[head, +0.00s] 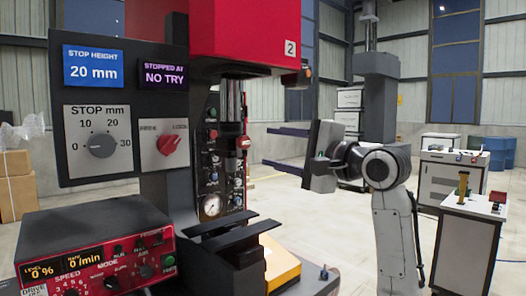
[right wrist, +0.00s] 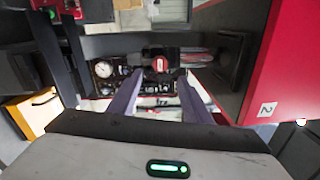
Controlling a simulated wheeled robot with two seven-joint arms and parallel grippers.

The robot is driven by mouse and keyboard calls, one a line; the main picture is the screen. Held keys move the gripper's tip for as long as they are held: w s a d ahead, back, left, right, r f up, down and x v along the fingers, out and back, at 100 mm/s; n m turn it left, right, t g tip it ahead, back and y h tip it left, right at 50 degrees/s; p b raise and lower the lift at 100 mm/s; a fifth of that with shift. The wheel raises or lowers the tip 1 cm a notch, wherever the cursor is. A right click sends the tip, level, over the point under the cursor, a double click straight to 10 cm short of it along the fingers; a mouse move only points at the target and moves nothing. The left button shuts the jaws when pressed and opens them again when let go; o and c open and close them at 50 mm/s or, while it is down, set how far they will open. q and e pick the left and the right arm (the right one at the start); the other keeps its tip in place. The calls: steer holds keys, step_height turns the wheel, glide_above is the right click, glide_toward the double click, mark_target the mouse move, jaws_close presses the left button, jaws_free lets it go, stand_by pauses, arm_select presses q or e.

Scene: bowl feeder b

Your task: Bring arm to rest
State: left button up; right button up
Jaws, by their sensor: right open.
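My right gripper (head: 267,147) is open and empty, its two dark fingers apart and pointing left toward the red machine (head: 245,35) marked 2. It is in the air to the right of the machine's gauges and buttons, with a gap to them. In the right wrist view the two fingers (right wrist: 158,77) stand apart with nothing between them. The machine's gauge panel (right wrist: 107,88) shows behind them. My right arm rises from the lower right and bends at the wrist. My left gripper is not in view.
A display panel (head: 130,88) reads stop height 20 mm and "NO TRY". A red control box (head: 95,250) shows level 0 %. A yellow block (head: 283,265) lies low by the machine. A white cart (head: 466,240) stands right of my arm. The floor between is clear.

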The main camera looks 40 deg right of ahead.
steer(key=shift+s, duration=0.55)
steer(key=s+a+f+n+g, duration=0.1)
steer(key=a+f+n+g, duration=0.3)
steer(key=f, duration=1.2)
steer(key=a+f+n+g, duration=0.3)
steer(key=a+f+n, duration=0.2)
steer(key=f, duration=1)
steer(key=s+a+f+n+g, duration=0.2)
steer(key=s+a+f+n, duration=0.1)
steer(key=s+f, duration=0.3)
steer(key=s+a+f+n+g, duration=0.1)
steer(key=s+a+f+n, duration=0.1)
steer(key=s+f, duration=0.5)
steer(key=s+a+f+n+g+h, duration=0.1)
steer(key=s+a+f+n+g, duration=0.15)
steer(key=s+f, duration=0.45)
steer(key=s+a+f+n+g, duration=0.25)
steer(key=s+f+n, duration=0.2)
steer(key=s, duration=0.45)
steer(key=w+a+f+t+y, duration=0.1)
steer(key=w+a+f+t, duration=0.1)
steer(key=f, duration=0.4)
steer(key=w+a+f+t+y, duration=0.1)
steer(key=w+a+f+t, duration=0.1)
steer(key=f, duration=0.4)
steer(key=shift+a+f+t, duration=0.3)
steer(key=shift+a+t, duration=0.2)
steer(key=shift+a, duration=0.4)
